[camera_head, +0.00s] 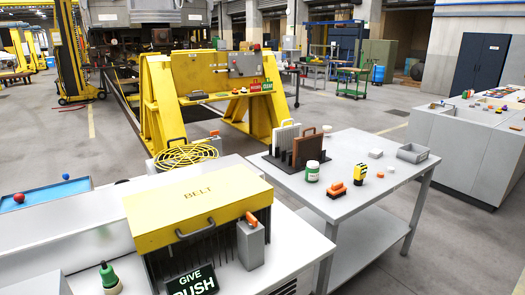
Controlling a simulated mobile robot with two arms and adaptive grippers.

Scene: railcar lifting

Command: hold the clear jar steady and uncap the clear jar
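A small jar (312,172) stands upright on the grey table (345,203) right of centre, near the table's left front side. It looks pale with a green band, and its top appears covered. It is too small to tell the cap clearly or whether the wall is clear. Neither of my grippers is in view, and nothing touches the jar.
Behind the jar is a dark rack (288,160) with upright panels. To its right are an orange brush-like item (337,190), a yellow-and-black item (360,174), white blocks and a grey tray (412,153). A yellow box (197,200) marked BELT stands at left. The table's front right is clear.

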